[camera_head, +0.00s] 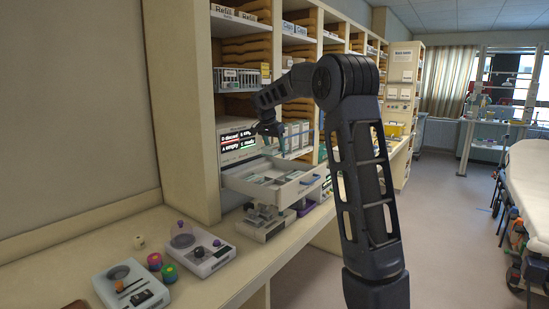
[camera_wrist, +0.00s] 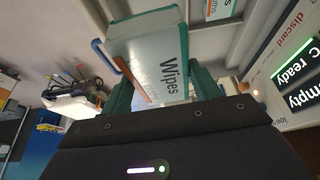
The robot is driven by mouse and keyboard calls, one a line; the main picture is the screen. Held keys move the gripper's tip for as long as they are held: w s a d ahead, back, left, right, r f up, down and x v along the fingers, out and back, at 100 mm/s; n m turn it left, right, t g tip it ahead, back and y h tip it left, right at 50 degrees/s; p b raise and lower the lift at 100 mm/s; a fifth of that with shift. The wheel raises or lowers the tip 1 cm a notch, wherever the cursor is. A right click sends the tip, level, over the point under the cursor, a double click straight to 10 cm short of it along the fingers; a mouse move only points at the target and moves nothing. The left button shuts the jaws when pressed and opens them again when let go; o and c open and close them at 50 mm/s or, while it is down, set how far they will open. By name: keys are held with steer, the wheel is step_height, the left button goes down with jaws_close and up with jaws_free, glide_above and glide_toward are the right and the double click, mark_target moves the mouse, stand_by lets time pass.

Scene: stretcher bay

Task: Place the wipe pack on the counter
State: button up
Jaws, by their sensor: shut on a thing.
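The wipe pack (camera_wrist: 150,50) is a pale box with an orange stripe and the word "Wipes", seen in the wrist view. My gripper (camera_wrist: 163,88) has its teal fingers on both sides of the pack and is shut on it. The beige counter (camera_head: 60,262) runs along the lower left of the head view, in front of and below my gripper.
The white drawer (camera_head: 290,192) is pulled out and holds several packs. A lit sign (camera_head: 237,142) is behind my gripper. Two grey devices (camera_head: 130,288) (camera_head: 198,248) and small coloured knobs (camera_head: 169,273) stand on the counter. Its left part is clear. A stretcher (camera_head: 530,185) is at far right.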

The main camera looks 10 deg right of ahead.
steer(key=shift+r, duration=0.65)
steer(key=s+a+f+n+y, duration=0.1)
steer(key=s+a+f+n, duration=0.15)
steer(key=a, duration=0.75)
steer(key=s+a+f+n, duration=0.1)
steer(key=s+a+f, duration=0.15)
steer(key=a, duration=0.75)
steer(key=s+a+f+n+y, duration=0.1)
steer(key=s+a+f+n, duration=0.15)
steer(key=a, duration=0.85)
steer(key=s+a+f+n+y, duration=0.1)
steer(key=s+a+f+n, duration=0.15)
steer(key=s+a, duration=0.55)
steer(key=s+a+f+n+t, duration=0.1)
steer(key=s+a+f, duration=0.35)
steer(key=a, duration=0.65)
steer(key=s+a+f+n+y, duration=0.1)
steer(key=s+a+f, duration=0.2)
steer(key=s+a, duration=0.55)
steer(key=w+a+n+y, duration=0.1)
steer(key=w+a+n, duration=0.35)
steer(key=a, duration=0.95)
steer(key=shift+m, duration=0.9)
steer(key=f, duration=0.6)
steer(key=w+f, duration=0.1)
steer(key=f, duration=1.3)
steer(key=shift+w+d, duration=0.1)
steer(key=shift+w, duration=0.1)
steer(key=shift+f, duration=0.15)
